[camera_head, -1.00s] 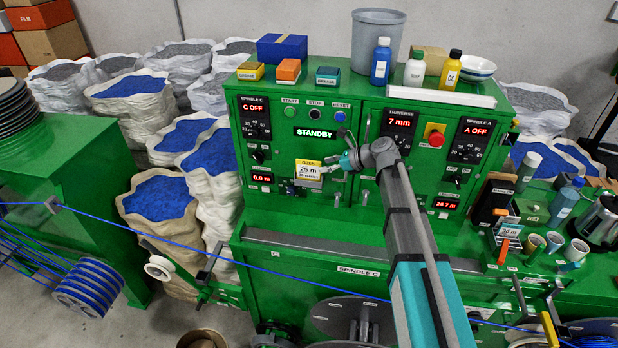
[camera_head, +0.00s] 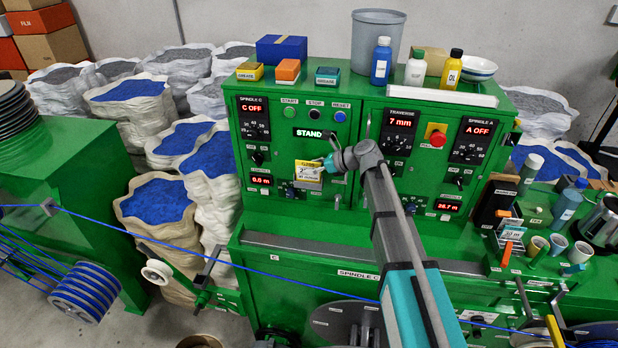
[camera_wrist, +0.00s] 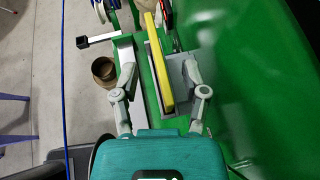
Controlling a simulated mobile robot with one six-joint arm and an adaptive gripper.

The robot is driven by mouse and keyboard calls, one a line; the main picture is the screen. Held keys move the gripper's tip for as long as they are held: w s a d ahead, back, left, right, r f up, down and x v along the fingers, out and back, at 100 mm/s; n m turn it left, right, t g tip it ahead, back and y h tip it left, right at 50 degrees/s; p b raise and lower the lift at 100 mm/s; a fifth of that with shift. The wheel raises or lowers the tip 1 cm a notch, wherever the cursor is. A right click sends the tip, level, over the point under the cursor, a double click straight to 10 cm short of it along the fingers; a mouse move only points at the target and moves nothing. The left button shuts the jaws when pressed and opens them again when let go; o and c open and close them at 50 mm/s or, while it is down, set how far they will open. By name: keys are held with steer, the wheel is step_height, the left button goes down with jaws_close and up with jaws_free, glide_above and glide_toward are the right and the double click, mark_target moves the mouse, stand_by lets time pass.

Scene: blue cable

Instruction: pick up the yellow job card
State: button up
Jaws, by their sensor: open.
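The yellow job card (camera_head: 308,171), with a yellow top band and a white printed face, stands at the front of the green cabinet, left of centre in the head view. In the wrist view its yellow edge (camera_wrist: 160,72) runs up and down between my fingers, close to the right finger's grey pad. My gripper (camera_head: 328,165) is at the card's right side in the head view. In the wrist view my gripper (camera_wrist: 158,85) is open, with one finger on each side of the card. A clear gap shows on the left; contact on the right cannot be told.
The green cabinet (camera_head: 290,215) with displays and knobs is right behind the card. A red stop button (camera_head: 436,135) sits farther right. A blue cable (camera_head: 200,252) crosses below. Bottles and a grey bucket (camera_head: 377,40) stand on top. A brown round container (camera_wrist: 104,70) is on the floor.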

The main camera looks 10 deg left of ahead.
steer(key=shift+a+f, duration=0.3)
steer(key=shift+a, duration=0.25)
jaws_close()
stand_by(0.4)
